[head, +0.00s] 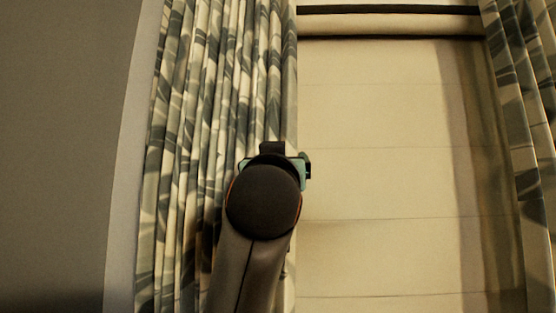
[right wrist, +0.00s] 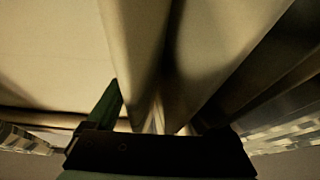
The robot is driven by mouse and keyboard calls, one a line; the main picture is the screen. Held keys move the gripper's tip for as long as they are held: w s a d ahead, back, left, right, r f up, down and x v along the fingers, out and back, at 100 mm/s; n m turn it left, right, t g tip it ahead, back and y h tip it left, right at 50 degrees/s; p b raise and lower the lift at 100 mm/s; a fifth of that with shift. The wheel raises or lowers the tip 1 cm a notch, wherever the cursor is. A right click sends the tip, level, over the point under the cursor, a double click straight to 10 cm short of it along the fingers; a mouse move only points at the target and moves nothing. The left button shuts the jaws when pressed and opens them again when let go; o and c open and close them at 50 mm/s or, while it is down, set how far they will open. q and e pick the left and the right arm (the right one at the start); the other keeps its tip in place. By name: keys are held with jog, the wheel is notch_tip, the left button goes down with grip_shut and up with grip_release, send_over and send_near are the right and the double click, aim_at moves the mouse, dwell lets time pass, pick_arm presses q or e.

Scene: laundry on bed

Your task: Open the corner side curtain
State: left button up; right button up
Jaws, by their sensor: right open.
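A grey-green and cream patterned curtain (head: 200,110) hangs in tight folds left of centre in the head view. A second patterned curtain (head: 525,120) hangs at the right edge. My right gripper (head: 300,167) is at the right edge of the left curtain, its fingertips mostly hidden behind my dark wrist. In the right wrist view the right gripper (right wrist: 160,115) is open, with pale cloth folds (right wrist: 155,60) ahead of and between its fingers. I cannot tell if the fingers touch the cloth. My left gripper is not in view.
A pale panelled surface (head: 380,180) fills the space between the curtains, with a dark horizontal bar (head: 390,10) across its top. A plain grey wall (head: 65,140) is at the left. The space right of my arm, before the pale panel, looks clear.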

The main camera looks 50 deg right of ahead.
jog(key=b+v, duration=0.4)
jog(key=v, duration=0.8)
jog(key=shift+s+a, duration=0.2)
